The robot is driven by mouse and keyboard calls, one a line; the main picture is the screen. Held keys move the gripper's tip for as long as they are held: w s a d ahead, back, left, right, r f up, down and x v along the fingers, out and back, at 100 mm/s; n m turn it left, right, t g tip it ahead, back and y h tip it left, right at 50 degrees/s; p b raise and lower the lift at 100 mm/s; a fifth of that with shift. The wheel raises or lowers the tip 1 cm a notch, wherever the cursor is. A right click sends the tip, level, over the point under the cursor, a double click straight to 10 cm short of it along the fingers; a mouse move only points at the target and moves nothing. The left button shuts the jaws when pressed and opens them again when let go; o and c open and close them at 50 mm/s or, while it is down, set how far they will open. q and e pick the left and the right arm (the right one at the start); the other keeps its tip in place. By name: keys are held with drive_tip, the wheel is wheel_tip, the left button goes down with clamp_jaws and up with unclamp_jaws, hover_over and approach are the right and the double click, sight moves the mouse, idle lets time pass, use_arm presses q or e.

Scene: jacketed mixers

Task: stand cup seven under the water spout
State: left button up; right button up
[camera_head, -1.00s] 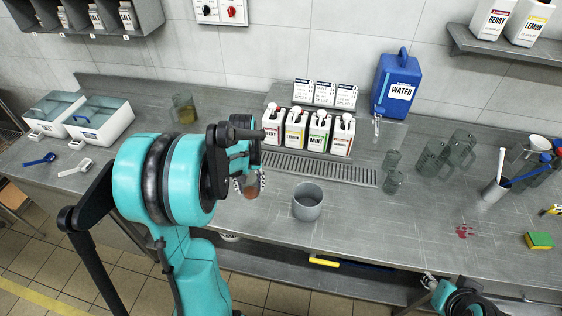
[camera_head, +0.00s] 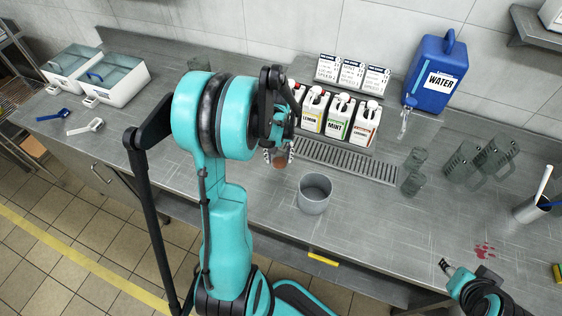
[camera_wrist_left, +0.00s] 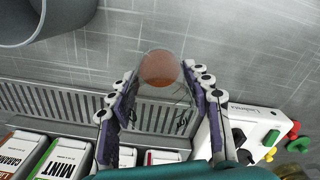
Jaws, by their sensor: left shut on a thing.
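My left gripper (camera_head: 279,152) is shut on a clear glass cup with a little brown-orange liquid, held near the front of the bottle row. In the left wrist view the cup (camera_wrist_left: 160,72) sits between the two finger pads, above the drain grating; I cannot read a number on it. The blue water jug (camera_head: 436,75) stands at the back right, with its spout (camera_head: 405,117) at its lower left, well apart from the held cup. My right gripper (camera_head: 447,266) is at the lower right, away from the cups; its jaws are too small to judge.
Syrup bottles (camera_head: 338,118) stand behind the drain grating (camera_head: 345,160). A grey pot (camera_head: 314,193) stands at the front. Glass cups (camera_head: 413,172) and glass mugs (camera_head: 480,160) are right of the grating. A white device with buttons (camera_wrist_left: 250,128) shows in the wrist view.

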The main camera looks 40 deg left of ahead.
sight(279, 163)
use_arm(q)
drive_tip(key=shift+f, duration=0.45)
wheel_tip(279, 163, down, 3)
drive_tip(key=shift+f+b, duration=0.1)
drive_tip(key=shift+b, duration=0.55)
drive_tip(key=o, duration=1.1)
